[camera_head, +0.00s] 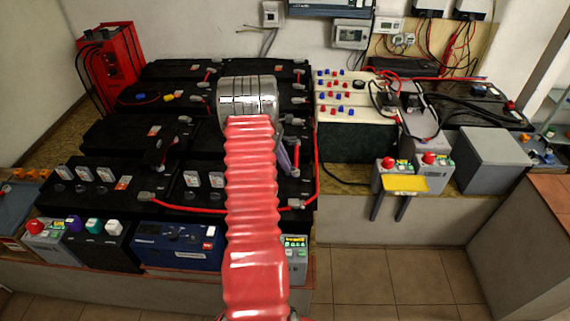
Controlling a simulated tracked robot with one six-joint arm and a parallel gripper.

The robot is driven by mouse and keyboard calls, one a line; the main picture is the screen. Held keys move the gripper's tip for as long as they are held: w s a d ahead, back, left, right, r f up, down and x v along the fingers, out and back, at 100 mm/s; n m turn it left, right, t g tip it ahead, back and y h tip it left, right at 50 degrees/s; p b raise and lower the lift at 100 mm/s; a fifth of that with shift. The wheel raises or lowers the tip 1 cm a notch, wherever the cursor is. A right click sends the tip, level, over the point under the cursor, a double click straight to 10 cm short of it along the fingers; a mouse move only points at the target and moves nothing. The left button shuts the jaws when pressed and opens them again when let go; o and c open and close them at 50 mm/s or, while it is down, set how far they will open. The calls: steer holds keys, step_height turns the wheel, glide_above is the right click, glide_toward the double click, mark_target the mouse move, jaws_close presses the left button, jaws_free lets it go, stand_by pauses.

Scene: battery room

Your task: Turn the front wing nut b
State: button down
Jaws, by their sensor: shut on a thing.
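My arm, with red ribbed bellows and a banded metal wrist joint, rises through the middle of the head view in front of the black batteries. My gripper (285,158) is almost wholly hidden behind it; only a thin grey-lilac part shows at the arm's right side. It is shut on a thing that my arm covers. I cannot make out front wing nut b, and its angle cannot be told. Small pale upright pieces stand on the front batteries, several at the left (85,174) and two just left of my arm (205,180).
Red cables (317,165) run along the batteries' right side. A blue battery (180,247) and grey boxes with coloured knobs (45,242) stand along the front ledge. A cream panel (345,100) and a yellow plate (405,184) are right. Tiled floor (400,270) is clear at front right.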

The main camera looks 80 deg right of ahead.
steer(key=m, duration=0.2)
steer(key=m+y, duration=0.1)
steer(key=m, duration=0.1)
steer(key=shift+d+y, duration=0.2)
steer(key=shift+y, duration=0.1)
steer(key=m, duration=0.2)
steer(key=m+t+y, duration=0.1)
steer(key=m, duration=0.1)
steer(key=shift+s+d+m+y, duration=0.15)
steer(key=shift+d+m+y, duration=0.05)
steer(key=shift+m+y, duration=0.1)
steer(key=m+t+y, duration=0.1)
steer(key=m, duration=0.2)
steer(key=shift+s+d+m, duration=0.1)
steer(key=shift+s+m, duration=0.05)
steer(key=shift+m, duration=0.15)
steer(key=m, duration=0.2)
steer(key=m+t, duration=0.1)
steer(key=m, duration=0.1)
steer(key=shift+s+t, duration=0.15)
steer(key=shift+t, duration=0.15)
steer(key=shift+y, duration=0.3)
steer(key=shift+d, duration=0.1)
steer(key=c, duration=1.8)
jaws_free()
steer(key=shift+c, duration=0.2)
steer(key=shift+r, duration=0.1)
